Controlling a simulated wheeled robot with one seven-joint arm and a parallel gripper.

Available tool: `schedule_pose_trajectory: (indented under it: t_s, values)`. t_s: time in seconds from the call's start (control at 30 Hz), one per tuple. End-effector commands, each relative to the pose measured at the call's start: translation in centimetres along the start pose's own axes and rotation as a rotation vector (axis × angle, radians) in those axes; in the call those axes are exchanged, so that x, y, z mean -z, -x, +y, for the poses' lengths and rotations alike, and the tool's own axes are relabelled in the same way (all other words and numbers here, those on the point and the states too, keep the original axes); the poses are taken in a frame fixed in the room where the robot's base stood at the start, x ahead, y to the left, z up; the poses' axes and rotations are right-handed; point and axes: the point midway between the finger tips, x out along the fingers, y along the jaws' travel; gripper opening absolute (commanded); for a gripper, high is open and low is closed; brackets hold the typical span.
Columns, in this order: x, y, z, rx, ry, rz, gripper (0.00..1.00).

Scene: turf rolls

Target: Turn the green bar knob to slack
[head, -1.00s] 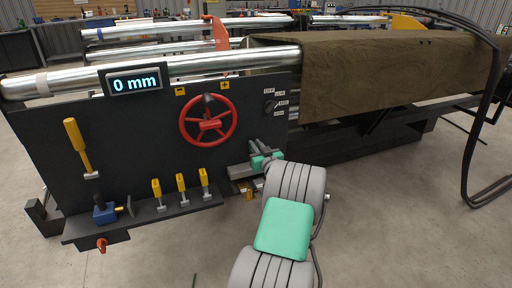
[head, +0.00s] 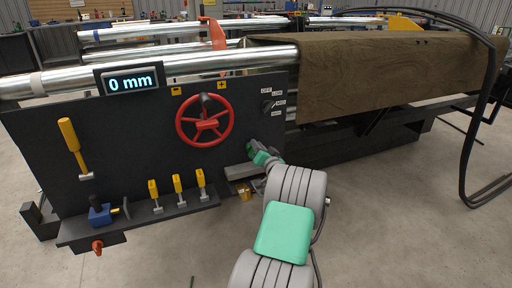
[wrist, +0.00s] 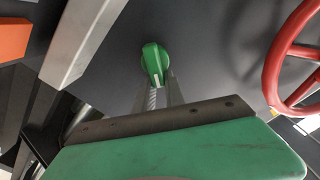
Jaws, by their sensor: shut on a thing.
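The green bar knob (wrist: 154,62) sits on the dark front panel, with a white mark at its lower end in the wrist view. My gripper (wrist: 157,84) reaches it from below in that view, its metal fingers shut on the lower part of the bar. In the head view the knob (head: 250,146) shows small below and right of the red wheel, and my gripper (head: 254,150) meets it there. The fingers partly hide it, and no label by it is readable.
The red handwheel (head: 205,120) is up and left of my gripper. A black selector knob (head: 267,106) with labels is above it. A grey ledge (head: 243,171) juts out just below. Yellow-handled levers (head: 178,186) and a display reading 0 mm (head: 130,79) are to the left.

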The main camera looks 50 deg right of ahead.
Motion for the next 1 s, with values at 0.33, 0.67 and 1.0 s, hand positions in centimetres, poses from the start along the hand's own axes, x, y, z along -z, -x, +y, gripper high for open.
schedule_pose_trajectory:
  t_s: [0.33,0.67,1.0]
  values:
    - [-1.7,0.2,1.2,-0.013,-0.340,-0.023,0.00]
    - [-2.0,0.2,1.6,-0.012,-0.649,-0.024,0.00]
    - [-2.5,0.1,1.8,-0.011,-0.887,-0.025,0.00]
